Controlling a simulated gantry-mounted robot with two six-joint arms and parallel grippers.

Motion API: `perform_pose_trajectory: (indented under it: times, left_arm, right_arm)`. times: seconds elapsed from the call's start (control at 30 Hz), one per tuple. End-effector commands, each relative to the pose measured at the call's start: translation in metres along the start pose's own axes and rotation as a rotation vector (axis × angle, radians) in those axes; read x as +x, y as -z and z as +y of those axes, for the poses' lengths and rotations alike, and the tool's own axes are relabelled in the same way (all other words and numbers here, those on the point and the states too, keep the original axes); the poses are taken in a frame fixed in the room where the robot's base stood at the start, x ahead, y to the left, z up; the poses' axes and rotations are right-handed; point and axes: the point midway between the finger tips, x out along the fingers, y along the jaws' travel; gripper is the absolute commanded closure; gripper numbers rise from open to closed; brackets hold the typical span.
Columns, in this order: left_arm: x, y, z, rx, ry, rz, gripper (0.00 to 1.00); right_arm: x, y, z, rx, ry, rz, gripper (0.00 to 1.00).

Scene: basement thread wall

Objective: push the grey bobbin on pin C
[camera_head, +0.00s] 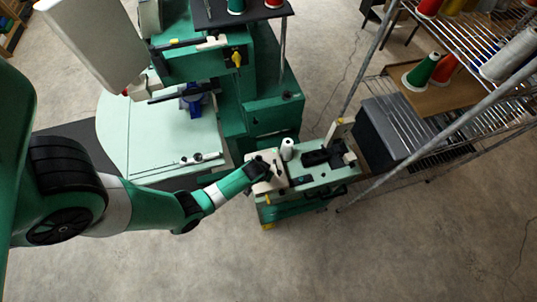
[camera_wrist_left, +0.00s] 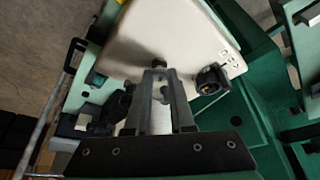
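My left arm reaches in from the left in the head view, and its gripper (camera_head: 260,168) is at the cream plate (camera_head: 277,180) on a small green machine. In the left wrist view the two fingers (camera_wrist_left: 160,78) point at this plate (camera_wrist_left: 150,35). They stand close together with a narrow gap, where a pale and grey shape shows; I cannot tell whether it is held. A small dark round piece (camera_wrist_left: 158,63) shows just beyond the fingertips. A black ring-shaped piece (camera_wrist_left: 210,79) sits on the plate to their right. I cannot make out the grey bobbin or pin C with certainty. My right gripper is out of view.
A white spool (camera_head: 287,149) stands just right of the gripper on the machine. A big green sewing machine (camera_head: 215,70) with a pale table (camera_head: 150,135) is behind. A wire rack (camera_head: 470,130) with thread cones stands at right. The front floor is clear.

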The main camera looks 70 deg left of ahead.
Motion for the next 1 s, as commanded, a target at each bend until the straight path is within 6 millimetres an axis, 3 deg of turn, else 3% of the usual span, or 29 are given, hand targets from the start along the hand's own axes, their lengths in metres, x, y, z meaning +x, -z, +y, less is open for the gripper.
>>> perform_pose_trajectory:
  times: [0.47,1.0]
  left_arm:
    - [0.0,0.0,0.0,0.0,0.0,0.0,1.0]
    - [-0.023,0.009,0.0,0.0,0.0,0.0,1.0]
  right_arm:
    - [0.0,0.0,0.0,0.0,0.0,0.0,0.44]
    - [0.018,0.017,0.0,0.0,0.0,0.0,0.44]
